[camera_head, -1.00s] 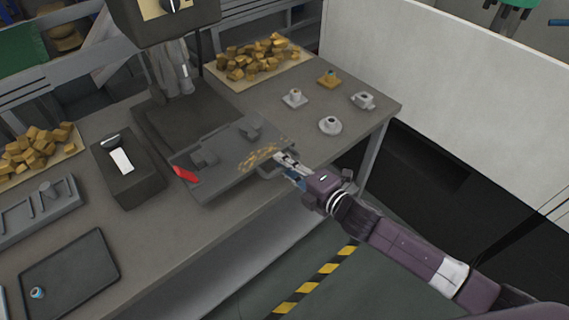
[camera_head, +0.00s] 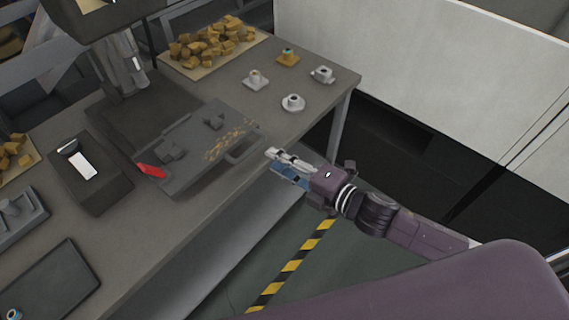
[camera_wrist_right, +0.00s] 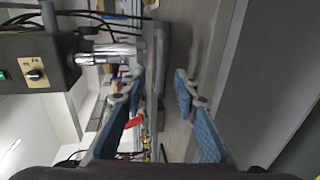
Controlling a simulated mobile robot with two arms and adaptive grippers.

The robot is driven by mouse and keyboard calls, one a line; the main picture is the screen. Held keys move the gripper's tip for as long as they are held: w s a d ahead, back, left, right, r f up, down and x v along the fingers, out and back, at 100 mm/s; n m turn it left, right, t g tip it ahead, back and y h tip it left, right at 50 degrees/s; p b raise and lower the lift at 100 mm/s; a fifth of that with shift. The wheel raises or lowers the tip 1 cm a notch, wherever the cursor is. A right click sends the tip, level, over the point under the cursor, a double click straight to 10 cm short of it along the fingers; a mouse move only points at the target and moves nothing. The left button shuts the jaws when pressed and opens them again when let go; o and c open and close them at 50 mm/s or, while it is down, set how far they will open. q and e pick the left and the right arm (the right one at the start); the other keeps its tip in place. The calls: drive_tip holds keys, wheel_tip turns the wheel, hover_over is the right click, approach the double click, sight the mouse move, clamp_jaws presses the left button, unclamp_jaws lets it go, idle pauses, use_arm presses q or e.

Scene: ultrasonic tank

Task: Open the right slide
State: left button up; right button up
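The slide (camera_head: 195,165) is a flat grey plate at the front of the dark machine base, with two small blocks, yellowish chips and a red piece (camera_head: 151,171) at its left end. A grey loop handle (camera_head: 245,149) sticks out at its right end. My right gripper (camera_head: 273,161) is open and empty, just right of the handle and apart from it. In the right wrist view its two blue-padded fingers (camera_wrist_right: 160,86) stand wide apart, with the red piece (camera_wrist_right: 134,122) beyond them. My left gripper is not in view.
A dark box with a white label (camera_head: 83,166) stands left of the slide. Small pale fittings (camera_head: 293,102) and a tray of yellow blocks (camera_head: 215,42) lie at the back right. The table's front edge runs below the slide, with open floor beyond.

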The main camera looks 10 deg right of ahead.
drive_tip(key=shift+v, duration=0.95)
drive_tip(key=shift+f, duration=0.1)
drive_tip(key=w+d+f+m+g+h, duration=0.1)
drive_tip(key=d+f+m+h, duration=0.25)
drive_tip(key=d+f, duration=0.45)
drive_tip(key=w+d+f+m+h, duration=0.1)
drive_tip(key=d+f+m+h, duration=0.3)
drive_tip(key=f, duration=0.8)
drive_tip(key=s+d+f+m+g, duration=0.25)
drive_tip(key=s+f, duration=0.25)
drive_tip(key=f, duration=0.3)
drive_tip(key=s+d+f+m+g, duration=0.1)
drive_tip(key=s+d+f+m, duration=0.1)
drive_tip(key=s+f+m, duration=0.45)
drive_tip(key=s+a+f+m+g, duration=0.1)
drive_tip(key=s+f+m+g, duration=0.1)
drive_tip(key=s+f, duration=0.4)
drive_tip(key=s+a+f+m+g+h, duration=0.1)
drive_tip(key=s+f, duration=0.5)
drive_tip(key=s, duration=0.8)
drive_tip(key=s+a+f+m+g, duration=0.2)
drive_tip(key=s+f, duration=0.4)
drive_tip(key=s, duration=0.4)
drive_tip(key=shift+s+f+m+g+h, duration=0.4)
drive_tip(key=shift+m+g, duration=0.25)
drive_tip(key=shift+g, duration=0.4)
